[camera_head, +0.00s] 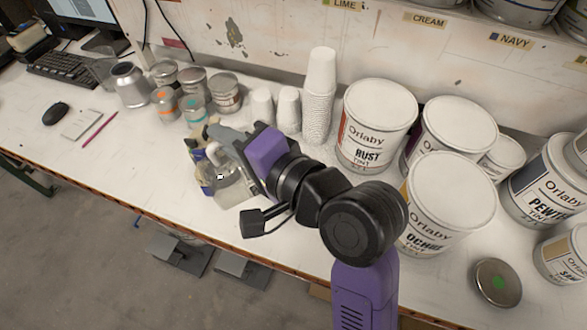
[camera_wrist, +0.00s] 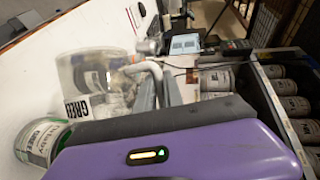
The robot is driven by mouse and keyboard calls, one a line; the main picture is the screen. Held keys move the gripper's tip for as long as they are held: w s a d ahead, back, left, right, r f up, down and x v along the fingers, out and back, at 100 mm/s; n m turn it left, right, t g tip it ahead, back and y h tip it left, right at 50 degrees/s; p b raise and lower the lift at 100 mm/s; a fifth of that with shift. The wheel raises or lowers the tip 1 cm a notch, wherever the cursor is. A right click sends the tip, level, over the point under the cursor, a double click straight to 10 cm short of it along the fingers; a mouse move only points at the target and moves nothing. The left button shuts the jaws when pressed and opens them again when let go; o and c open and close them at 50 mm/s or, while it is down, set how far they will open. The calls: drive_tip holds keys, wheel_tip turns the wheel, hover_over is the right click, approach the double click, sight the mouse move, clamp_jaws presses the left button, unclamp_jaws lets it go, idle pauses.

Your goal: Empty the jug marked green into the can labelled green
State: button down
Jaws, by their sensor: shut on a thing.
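My gripper (camera_head: 222,150) is shut on the handle of a clear jug (camera_head: 230,188), over the front part of the bench. In the wrist view the jug (camera_wrist: 103,72) is left of my fingers (camera_wrist: 165,92), its pale handle between them. A white label (camera_wrist: 75,108) reading "GREE" shows at the jug's lower part; the rest of the word is hidden. A can with a green rim (camera_wrist: 42,142) shows at the lower left of the wrist view, partly cut off by my gripper; its label is too small to read surely. What the jug holds is unclear.
Stacked white cups (camera_head: 320,90) and large white paint tubs, including RUST (camera_head: 372,140) and OCHRE (camera_head: 440,205), crowd the right. Several small metal cans (camera_head: 193,82) stand behind my gripper. A round lid with a green dot (camera_head: 497,281) lies front right. Bench left is mostly clear.

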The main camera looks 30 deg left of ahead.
sight(204, 172)
drive_tip(key=s+f, duration=0.1)
drive_tip(key=s+a+f+n, duration=0.1)
drive_tip(key=s, duration=0.1)
drive_tip(key=s+a+f+n+t+b, duration=0.1)
drive_tip(key=shift+s+a+f+h, duration=0.1)
drive_tip(key=shift+s+a+h, duration=0.15)
drive_tip(key=shift+s+h, duration=0.15)
drive_tip(key=shift+w+d, duration=0.1)
drive_tip(key=shift+w, duration=0.1)
drive_tip(key=s+a+f+n+t+h+b, duration=0.2)
drive_tip(key=s+f+n+t, duration=0.1)
drive_tip(key=f, duration=0.6)
drive_tip(key=s+a+f+n+t+h+b, duration=0.1)
drive_tip(key=s+a+f+n+t+b, duration=0.1)
drive_tip(key=s+f+n, duration=0.3)
wheel_tip(204, 172, down, 5)
drive_tip(key=shift+a+r+n+t+h+b, duration=0.15)
drive_tip(key=shift+a+n+t+h+b, duration=0.25)
drive_tip(key=shift+b, duration=0.3)
